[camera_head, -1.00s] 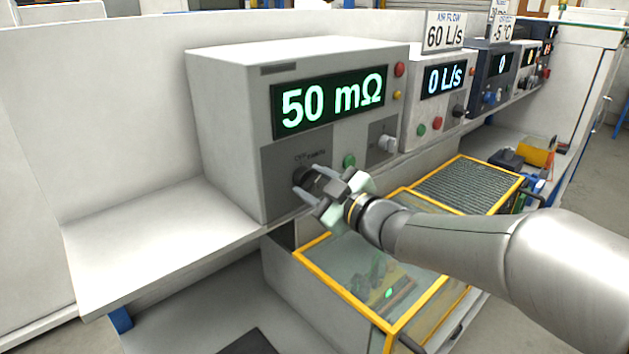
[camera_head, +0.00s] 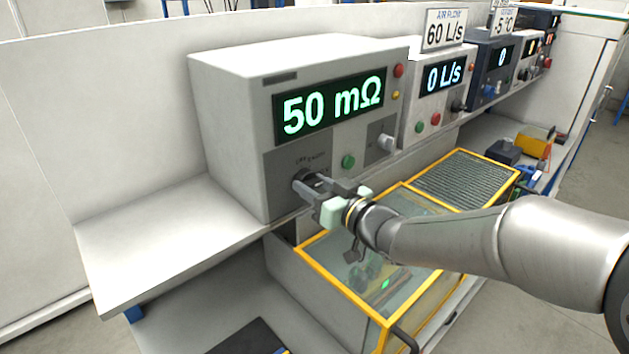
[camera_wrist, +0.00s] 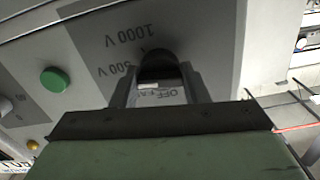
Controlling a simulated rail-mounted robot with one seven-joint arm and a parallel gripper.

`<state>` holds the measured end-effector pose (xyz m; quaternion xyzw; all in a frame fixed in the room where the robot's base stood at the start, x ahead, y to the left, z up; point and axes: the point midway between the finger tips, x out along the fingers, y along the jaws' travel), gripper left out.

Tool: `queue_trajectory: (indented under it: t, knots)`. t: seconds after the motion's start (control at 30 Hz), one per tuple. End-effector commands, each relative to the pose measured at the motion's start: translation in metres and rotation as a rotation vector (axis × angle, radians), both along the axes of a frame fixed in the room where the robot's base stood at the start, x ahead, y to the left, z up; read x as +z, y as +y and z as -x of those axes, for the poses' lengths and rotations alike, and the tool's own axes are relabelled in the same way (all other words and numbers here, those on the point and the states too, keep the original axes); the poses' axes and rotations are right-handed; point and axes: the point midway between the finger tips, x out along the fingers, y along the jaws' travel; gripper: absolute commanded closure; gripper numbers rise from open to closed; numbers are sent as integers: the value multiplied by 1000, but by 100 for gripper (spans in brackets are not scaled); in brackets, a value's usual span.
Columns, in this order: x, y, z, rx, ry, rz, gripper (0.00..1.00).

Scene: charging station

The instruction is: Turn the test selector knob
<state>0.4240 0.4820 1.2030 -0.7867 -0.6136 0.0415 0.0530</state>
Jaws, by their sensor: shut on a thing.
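The test selector knob (camera_wrist: 158,68) is a dark round knob on a dark grey panel at the lower left of the meter (camera_head: 228,128). In the wrist view the fingers of my gripper (camera_wrist: 160,88) stand on both sides of the knob and are shut on it. The labels 500 V, 1000 V and OFF show around the knob there. In the head view my gripper (camera_head: 308,187) reaches the knob from the right, and its fingers hide most of it. The meter's green display (camera_head: 332,103) reads 50 mΩ.
A green button (camera_head: 348,162) and a smaller knob (camera_head: 386,142) sit right of the selector. An orange-framed clear box (camera_head: 372,285) stands below my gripper. The neighbouring instrument (camera_head: 440,90) reads 0 L/s. The white shelf (camera_head: 165,240) at left is bare.

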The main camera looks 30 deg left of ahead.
Motion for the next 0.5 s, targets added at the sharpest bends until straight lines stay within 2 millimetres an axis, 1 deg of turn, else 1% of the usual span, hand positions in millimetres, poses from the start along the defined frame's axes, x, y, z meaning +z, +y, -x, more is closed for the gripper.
queue_trajectory:
  t: [0.2, 0.5]
  knots:
    - [-1, 0, 0, -1, 37, -7, 82]
    - [-2, 0, 0, -1, 41, -8, 82]
